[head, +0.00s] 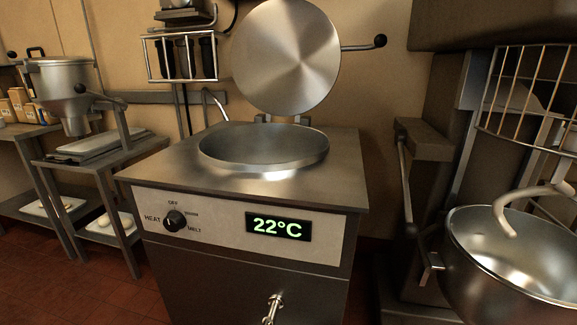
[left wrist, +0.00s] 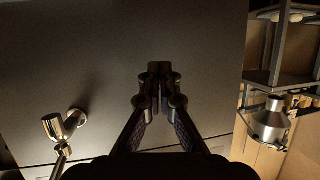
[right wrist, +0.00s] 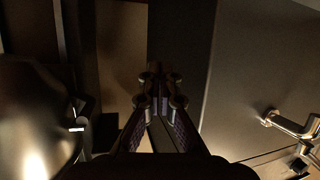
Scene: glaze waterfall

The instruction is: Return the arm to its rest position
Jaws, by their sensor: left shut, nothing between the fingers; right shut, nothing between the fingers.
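My left gripper (left wrist: 155,88) shows in the left wrist view, its fingers together and empty in front of the plain metal front of the kettle cabinet. My right gripper (right wrist: 160,92) shows in the right wrist view, also closed with nothing between its fingers, near the edge of the same cabinet. Neither gripper nor arm shows in the head view. The kettle cabinet (head: 300,195) stands in the middle of the head view with its round lid (head: 287,55) raised. Its display reads 22°C, and its knob (head: 175,220) is on the front panel.
A metal drain tap (head: 272,308) sticks out of the cabinet's lower front; it also shows in the left wrist view (left wrist: 62,126). A mixer with a steel bowl (head: 510,262) stands at right. A side table (head: 85,160) with a metal hopper (head: 65,85) stands at left.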

